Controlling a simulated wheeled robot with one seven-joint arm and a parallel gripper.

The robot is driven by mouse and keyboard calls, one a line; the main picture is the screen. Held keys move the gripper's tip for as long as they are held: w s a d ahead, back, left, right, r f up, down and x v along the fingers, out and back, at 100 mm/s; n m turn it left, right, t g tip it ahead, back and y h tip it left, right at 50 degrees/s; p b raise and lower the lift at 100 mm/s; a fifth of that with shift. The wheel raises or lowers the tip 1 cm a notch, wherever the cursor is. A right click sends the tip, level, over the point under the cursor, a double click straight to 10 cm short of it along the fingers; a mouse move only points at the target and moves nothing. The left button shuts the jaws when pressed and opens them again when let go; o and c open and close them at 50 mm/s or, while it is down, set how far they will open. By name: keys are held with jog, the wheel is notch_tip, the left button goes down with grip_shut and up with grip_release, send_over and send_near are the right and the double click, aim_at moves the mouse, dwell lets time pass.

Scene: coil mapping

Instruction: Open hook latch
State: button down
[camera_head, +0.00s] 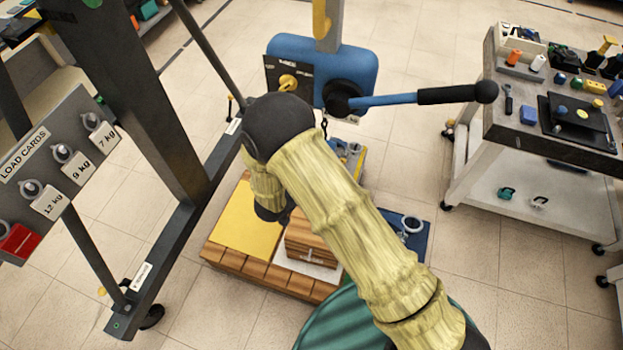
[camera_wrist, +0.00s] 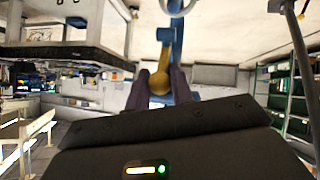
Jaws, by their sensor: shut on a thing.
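In the wrist view my gripper (camera_wrist: 160,90) has its two dark fingers on either side of a rounded yellow piece, which appears to be the hook latch (camera_wrist: 160,82). The fingers are closed on it. A blue part, apparently the hook (camera_wrist: 176,45), stands right behind and above it, with a pale ring (camera_wrist: 178,5) at the top edge. In the head view my arm hides the fingertips and the latch. The blue hoist body (camera_head: 358,68) with its black-gripped lever (camera_head: 400,98) hangs just beyond my arm's elbow.
A wooden pallet (camera_head: 225,258) with a yellow sheet and wooden block lies below my arm. A dark gantry frame (camera_head: 150,110) and load-card board (camera_head: 60,170) stand at left. A tool cart (camera_head: 470,170) stands at right. Floor between pallet and cart is clear.

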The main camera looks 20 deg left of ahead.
jog(key=shift+w+r, duration=0.25)
jog(key=shift+r, duration=0.15)
jog(key=c, duration=1.3)
grip_release()
jog(key=shift+f, duration=0.1)
jog(key=shift+s, duration=0.1)
jog(key=shift+s+a+r, duration=0.15)
jog(key=shift+s+r, duration=0.05)
jog(key=shift+s, duration=0.1)
jog(key=b+v, duration=0.3)
jog(key=v, duration=1.3)
jog(key=shift+s+r, duration=0.15)
jog(key=shift+s, duration=0.1)
jog(key=shift+w, duration=0.1)
